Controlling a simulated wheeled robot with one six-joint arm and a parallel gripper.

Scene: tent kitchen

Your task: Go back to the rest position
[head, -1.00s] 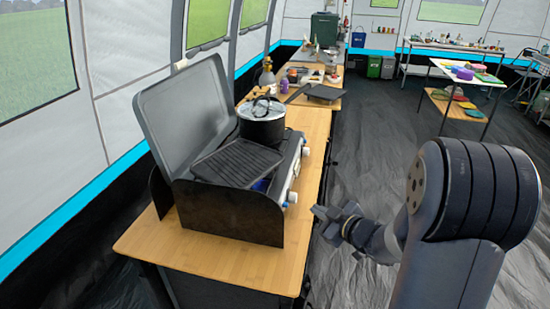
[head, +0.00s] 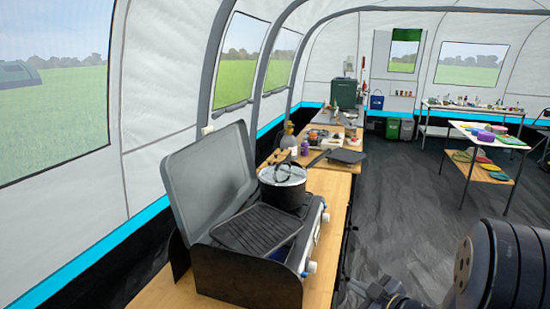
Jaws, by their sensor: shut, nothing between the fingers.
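My gripper (head: 368,291) shows in the head view at the bottom edge, right of centre. It is shut and empty, and it is partly cut off by the picture's lower edge. It is over the dark floor, to the right of the wooden counter and apart from it. My arm fills the bottom right corner.
A camping stove (head: 248,270) with its grey lid (head: 205,180) raised stands on the wooden counter (head: 325,245). A lidded black pot (head: 285,190) sits on it. A dark flat pan (head: 346,156) lies farther back. The dark floor (head: 400,195) in the middle is clear.

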